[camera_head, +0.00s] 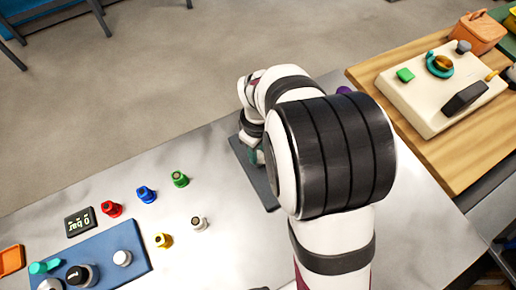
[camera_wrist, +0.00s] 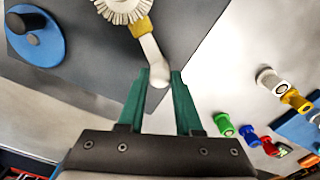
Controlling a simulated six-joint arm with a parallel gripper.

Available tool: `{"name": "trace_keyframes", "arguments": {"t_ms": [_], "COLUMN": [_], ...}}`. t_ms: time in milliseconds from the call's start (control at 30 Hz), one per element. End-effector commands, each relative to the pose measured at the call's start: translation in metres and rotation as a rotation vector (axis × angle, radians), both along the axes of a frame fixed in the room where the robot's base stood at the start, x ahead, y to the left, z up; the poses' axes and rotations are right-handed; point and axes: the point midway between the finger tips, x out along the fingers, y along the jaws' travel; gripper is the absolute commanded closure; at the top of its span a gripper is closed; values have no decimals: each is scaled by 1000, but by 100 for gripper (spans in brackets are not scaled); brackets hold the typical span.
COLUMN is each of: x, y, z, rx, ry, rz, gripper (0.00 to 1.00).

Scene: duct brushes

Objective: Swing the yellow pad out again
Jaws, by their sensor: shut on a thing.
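In the wrist view, a yellow pad (camera_wrist: 143,27) sits between a round white-bristled brush (camera_wrist: 122,8) and a white lever (camera_wrist: 153,55). The brush is cut off by the top edge. My gripper (camera_wrist: 160,74) has its two green fingers on either side of the lever's rounded near end and is shut on it. The lever lies over a dark grey plate (camera_wrist: 85,55), which also shows in part in the head view (camera_head: 262,185). There, my arm hides the pad, brush and lever.
A blue disc (camera_wrist: 50,45) with a black knob (camera_wrist: 33,22) stands on the plate's left. Several coloured plugs, including a green one (camera_head: 180,179) and a yellow one (camera_head: 163,240), stand left of my arm. A cream block (camera_head: 425,105) rests on a wooden board at right.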

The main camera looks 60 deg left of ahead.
Motion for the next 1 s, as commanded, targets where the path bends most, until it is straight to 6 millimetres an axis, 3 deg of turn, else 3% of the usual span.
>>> {"name": "trace_keyframes", "arguments": {"t_ms": [567, 1000], "x": [0, 0], "y": [0, 0], "z": [1, 1], "rx": [1, 1], "ry": [0, 0], "rz": [-30, -342], "gripper": [100, 100]}}
